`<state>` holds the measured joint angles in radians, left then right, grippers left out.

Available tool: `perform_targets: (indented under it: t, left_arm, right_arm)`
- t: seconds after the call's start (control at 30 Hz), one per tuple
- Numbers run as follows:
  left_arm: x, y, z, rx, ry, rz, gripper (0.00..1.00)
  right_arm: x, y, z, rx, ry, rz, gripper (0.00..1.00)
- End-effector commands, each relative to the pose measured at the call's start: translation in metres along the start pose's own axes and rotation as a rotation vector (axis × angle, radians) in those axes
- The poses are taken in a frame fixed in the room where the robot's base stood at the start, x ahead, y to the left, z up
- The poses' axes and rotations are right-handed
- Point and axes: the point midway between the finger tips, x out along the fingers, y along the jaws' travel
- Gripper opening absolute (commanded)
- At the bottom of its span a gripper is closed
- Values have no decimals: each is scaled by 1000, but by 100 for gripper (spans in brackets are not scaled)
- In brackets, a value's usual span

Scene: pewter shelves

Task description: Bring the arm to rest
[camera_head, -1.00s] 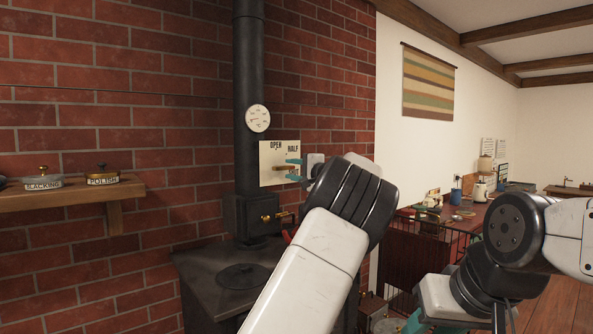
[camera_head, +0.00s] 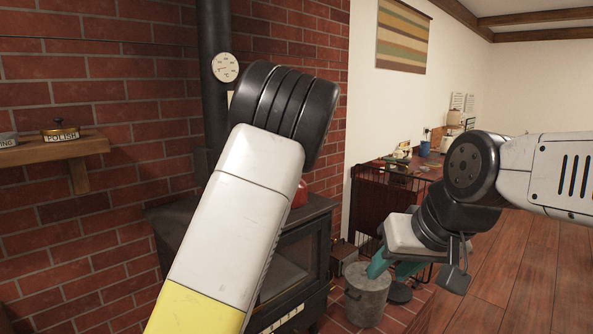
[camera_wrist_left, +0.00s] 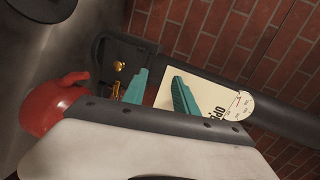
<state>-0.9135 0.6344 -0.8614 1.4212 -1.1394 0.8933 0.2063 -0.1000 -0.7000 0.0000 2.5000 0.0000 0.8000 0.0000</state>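My left gripper (camera_wrist_left: 159,88) shows two teal fingers spread apart with nothing between them in the left wrist view. The cream plate lettered "OPEN" (camera_wrist_left: 196,88) and the dark stovepipe lie beyond the fingers. A brass knob (camera_wrist_left: 120,66) on a dark box is near one finger. In the head view my left arm (camera_head: 232,190) hides its own gripper and nearly all of the plate. My right gripper (camera_head: 390,268) hangs at lower right, its teal fingers apart and seemingly empty, in front of or above a grey bucket (camera_head: 366,298).
A black stove (camera_head: 300,255) stands behind my left arm, with a red kettle (camera_wrist_left: 50,104) close to the left wrist. A wooden shelf (camera_head: 62,151) with tins is at left. A black wire guard (camera_head: 400,200) and a desk stand at right. Wooden floor (camera_head: 540,285) lies clear.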

Motion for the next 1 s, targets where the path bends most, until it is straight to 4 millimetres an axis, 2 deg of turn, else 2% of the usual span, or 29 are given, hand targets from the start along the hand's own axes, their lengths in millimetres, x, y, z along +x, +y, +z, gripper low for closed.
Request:
perform_targets:
  t: [0.03,0.1,0.17,0.27,0.4,0.47,0.7,0.8,0.9,1.0]
  left_arm:
    - [18,13,36,-56,-34,108,35]
    - [28,38,77,-132,-66,265,35]
    - [27,59,108,-197,-85,390,35]
    - [11,87,152,-305,-102,579,35]
    - [-32,114,200,-451,-96,802,35]
    - [-56,121,218,-512,-84,884,35]
    - [-164,145,280,-717,-18,1116,35]
    - [-203,156,298,-780,7,1164,35]
    - [-231,168,311,-823,22,1191,35]
    - [-247,177,318,-850,29,1204,35]
  right_arm:
    - [0,0,0,0,0,0,36]
    - [0,0,0,0,0,0,36]
    - [0,0,0,0,0,0,36]
    - [0,0,0,0,0,0,36]
    - [0,0,0,0,0,0,36]
    - [0,0,0,0,0,0,36]
    - [0,0,0,0,0,0,36]
    - [0,0,0,0,0,0,36]
    - [0,0,0,0,0,0,36]
    - [0,0,0,0,0,0,36]
